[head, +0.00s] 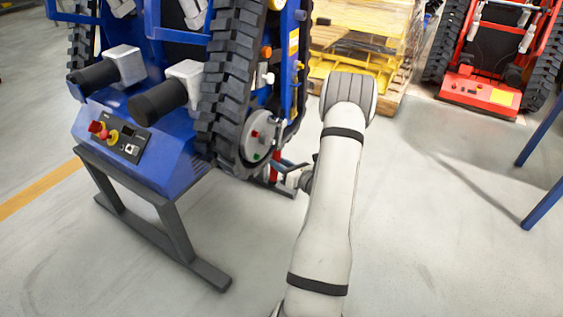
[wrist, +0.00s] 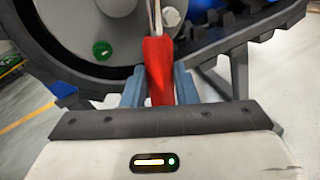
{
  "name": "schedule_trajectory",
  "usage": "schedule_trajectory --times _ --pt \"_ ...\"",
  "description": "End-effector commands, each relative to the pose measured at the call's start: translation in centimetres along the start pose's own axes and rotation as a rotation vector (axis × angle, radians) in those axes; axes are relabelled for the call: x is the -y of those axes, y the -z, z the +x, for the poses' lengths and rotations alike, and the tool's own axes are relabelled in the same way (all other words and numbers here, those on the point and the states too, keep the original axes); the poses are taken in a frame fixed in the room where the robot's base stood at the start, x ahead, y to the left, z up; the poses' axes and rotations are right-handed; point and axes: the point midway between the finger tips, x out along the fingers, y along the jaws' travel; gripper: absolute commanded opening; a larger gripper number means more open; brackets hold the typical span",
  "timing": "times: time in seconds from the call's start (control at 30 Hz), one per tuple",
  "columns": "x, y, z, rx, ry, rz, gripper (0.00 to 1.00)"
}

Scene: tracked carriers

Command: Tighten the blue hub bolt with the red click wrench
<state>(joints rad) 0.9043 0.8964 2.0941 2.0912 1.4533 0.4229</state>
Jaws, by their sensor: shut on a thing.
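My gripper (wrist: 159,82) is shut on the red handle of the click wrench (wrist: 158,62). The wrench's silver shaft runs up out of the wrist view, so its head is not seen there. The grey wheel hub (wrist: 130,30) is behind it, with a green bolt (wrist: 102,49) left of the handle. In the head view the hub (head: 262,128) is on the blue carrier's right track, and the red handle (head: 275,165) shows just below it. I cannot make out the blue hub bolt in either view.
The blue tracked carrier (head: 175,150) stands over a dark grey stand (head: 180,235). A yellow wrapped load on a pallet (head: 355,55) is behind, and a red tracked carrier (head: 480,90) is at the far right. Blue legs (head: 540,135) stand at the right edge. The floor right of my arm is clear.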

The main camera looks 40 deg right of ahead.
Motion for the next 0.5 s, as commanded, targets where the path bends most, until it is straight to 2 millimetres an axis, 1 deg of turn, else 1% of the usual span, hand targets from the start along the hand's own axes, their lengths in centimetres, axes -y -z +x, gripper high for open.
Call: schedule_trajectory --times 0.27,0.5 --pt "-0.1 -0.1 0.0 0.000 0.000 0.006 0.00" --pt "-1.0 -0.4 -0.2 -0.016 0.001 0.065 0.00"
